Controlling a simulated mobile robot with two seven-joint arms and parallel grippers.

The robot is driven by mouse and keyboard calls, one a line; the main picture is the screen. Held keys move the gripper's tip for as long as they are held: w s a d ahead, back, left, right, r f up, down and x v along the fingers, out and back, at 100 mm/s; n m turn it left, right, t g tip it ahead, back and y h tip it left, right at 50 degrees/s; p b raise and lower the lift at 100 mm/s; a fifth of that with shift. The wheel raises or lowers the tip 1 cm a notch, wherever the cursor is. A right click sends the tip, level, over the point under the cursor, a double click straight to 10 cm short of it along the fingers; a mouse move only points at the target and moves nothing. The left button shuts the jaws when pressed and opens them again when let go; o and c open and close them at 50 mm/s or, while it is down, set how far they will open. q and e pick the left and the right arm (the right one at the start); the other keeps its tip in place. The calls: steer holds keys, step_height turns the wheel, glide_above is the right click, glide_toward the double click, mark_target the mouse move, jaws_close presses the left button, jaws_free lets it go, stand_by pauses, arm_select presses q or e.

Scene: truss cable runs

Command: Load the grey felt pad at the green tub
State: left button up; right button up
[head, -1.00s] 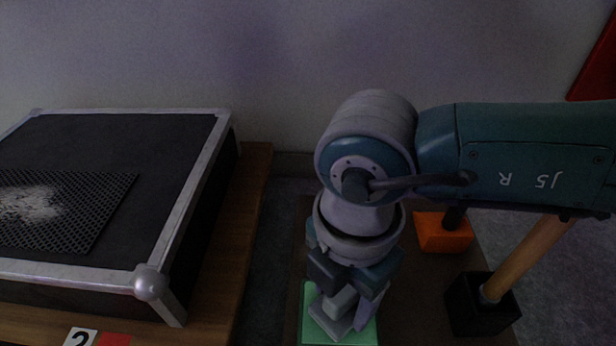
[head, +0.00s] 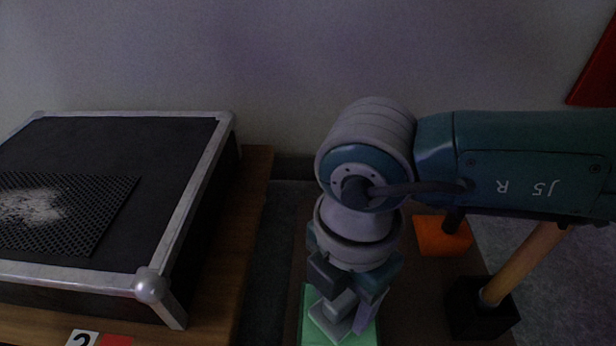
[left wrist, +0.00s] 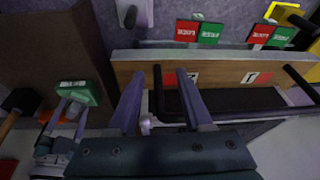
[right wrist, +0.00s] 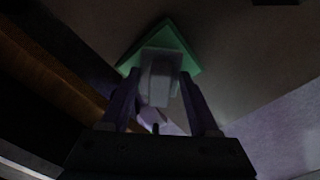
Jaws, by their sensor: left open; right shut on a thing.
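My right gripper (head: 345,308) points down at the green tub (head: 308,310) in the head view's lower middle. It is shut on a pale grey block, which I take to be the grey felt pad (right wrist: 160,72). In the right wrist view the pad lies between the fingers, in front of the green tub (right wrist: 184,52). I cannot tell whether the pad touches the tub. The left wrist view also shows the green tub (left wrist: 88,92) with my right gripper over it. My left gripper (left wrist: 168,82) is open and empty.
A black flight case (head: 150,150) with a perforated mat (head: 100,205) stands on a wooden bench at left. An orange block (head: 442,236) and a black block (head: 480,308) with a wooden handle stand right of the tub. Red and green tags (left wrist: 210,34) show near my left gripper.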

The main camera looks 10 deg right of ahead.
mark_target(343, 295)
steer(key=shift+d, duration=0.1)
steer(key=shift+r+p, duration=0.95)
steer(key=shift+p, duration=0.15)
step_height(343, 295, up, 5)
steer(key=p, duration=0.5)
steer(key=shift+p, duration=0.3)
